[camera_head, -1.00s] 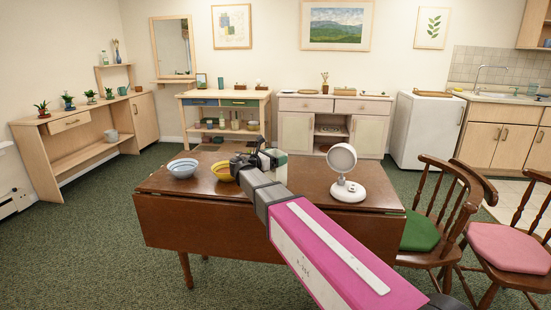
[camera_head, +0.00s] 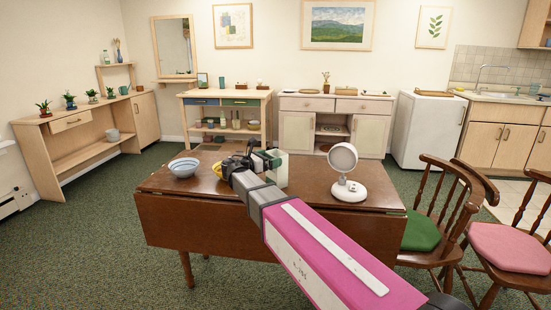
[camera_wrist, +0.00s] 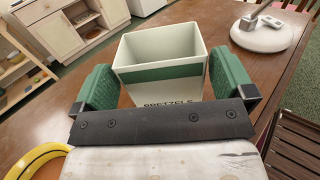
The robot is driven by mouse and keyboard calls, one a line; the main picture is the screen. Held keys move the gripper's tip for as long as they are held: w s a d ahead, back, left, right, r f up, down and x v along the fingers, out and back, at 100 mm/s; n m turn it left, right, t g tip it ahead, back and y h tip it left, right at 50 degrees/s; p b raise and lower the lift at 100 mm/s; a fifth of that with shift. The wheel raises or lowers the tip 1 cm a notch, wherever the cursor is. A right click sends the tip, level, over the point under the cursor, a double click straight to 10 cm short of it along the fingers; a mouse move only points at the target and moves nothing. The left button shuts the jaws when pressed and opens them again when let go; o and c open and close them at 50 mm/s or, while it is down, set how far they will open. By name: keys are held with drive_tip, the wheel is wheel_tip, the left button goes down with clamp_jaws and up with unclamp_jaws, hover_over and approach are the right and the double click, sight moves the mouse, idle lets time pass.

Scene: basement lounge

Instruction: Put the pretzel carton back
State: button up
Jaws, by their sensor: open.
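The pretzel carton (camera_wrist: 160,75) is an open-topped cream box with a green band and the word PRETZELS. It stands upright on the brown table (camera_wrist: 45,128), and its inside looks empty. In the head view the carton (camera_head: 279,172) is partly hidden by my gripper (camera_head: 262,161). In the wrist view my gripper (camera_wrist: 164,88) is open, with one green-padded finger on each side of the carton. A gap shows at the left finger; I cannot tell whether the right one touches.
A blue-striped bowl (camera_head: 183,167) stands at the table's left. A yellow bowl (camera_wrist: 38,160) is close beside my gripper. A white round lamp (camera_head: 347,178) stands right of the carton. Chairs with a green cushion (camera_head: 420,233) and a pink cushion (camera_head: 508,246) are at the right.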

drive_tip(key=v, duration=0.8)
drive_tip(key=shift+s+a, duration=0.1)
drive_tip(key=shift+a, duration=0.05)
